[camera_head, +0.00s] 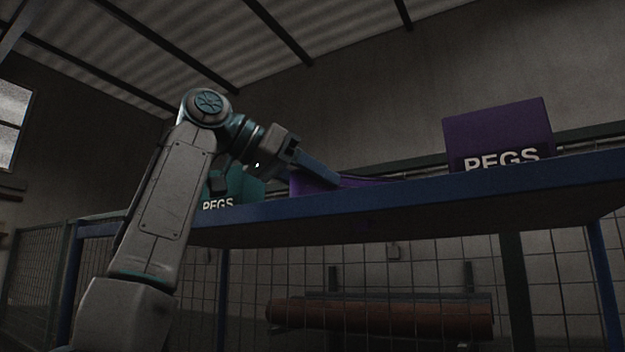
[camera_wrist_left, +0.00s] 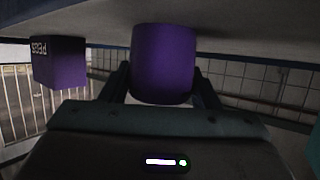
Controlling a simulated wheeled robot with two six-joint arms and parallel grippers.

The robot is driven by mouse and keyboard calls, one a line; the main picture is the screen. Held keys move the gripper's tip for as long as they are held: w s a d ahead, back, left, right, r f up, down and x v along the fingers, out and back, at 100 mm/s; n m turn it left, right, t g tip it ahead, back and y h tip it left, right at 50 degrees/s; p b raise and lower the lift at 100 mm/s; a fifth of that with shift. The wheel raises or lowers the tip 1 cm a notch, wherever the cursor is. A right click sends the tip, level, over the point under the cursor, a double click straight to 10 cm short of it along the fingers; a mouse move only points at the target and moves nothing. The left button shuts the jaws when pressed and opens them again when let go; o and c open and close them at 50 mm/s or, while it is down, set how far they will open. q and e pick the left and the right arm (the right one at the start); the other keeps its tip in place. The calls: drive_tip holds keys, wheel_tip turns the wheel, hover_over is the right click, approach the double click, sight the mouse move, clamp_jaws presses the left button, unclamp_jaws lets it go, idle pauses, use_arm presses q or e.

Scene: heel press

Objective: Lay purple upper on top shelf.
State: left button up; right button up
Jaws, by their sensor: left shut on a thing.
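The purple upper (camera_head: 309,183) is at the blue top shelf (camera_head: 400,194), low over or on its surface, partly hidden by my gripper and the shelf's front edge. My left gripper (camera_head: 322,176) reaches in from the left above that edge and is shut on the upper. In the left wrist view the upper (camera_wrist_left: 163,62) shows as a rounded purple piece between both fingers, next to the shelf surface (camera_wrist_left: 240,48) across the top of the picture. I cannot tell whether it touches the shelf. My right gripper is in neither view.
A purple box marked PEGS (camera_head: 497,132) stands on the shelf to the right; it also shows in the left wrist view (camera_wrist_left: 62,65). A teal PEGS box (camera_head: 240,187) stands left, partly behind my arm. The shelf between upper and purple box looks mostly clear.

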use_arm(q)
drive_tip(key=shift+f, duration=0.1)
drive_tip(key=o, duration=1.2)
drive_tip(key=shift+c, duration=0.2)
drive_tip(key=shift+a, duration=0.3)
drive_tip(key=b+v, duration=0.3)
drive_tip(key=v, duration=0.7)
drive_tip(key=shift+s, duration=0.1)
drive_tip(key=shift+a, duration=0.1)
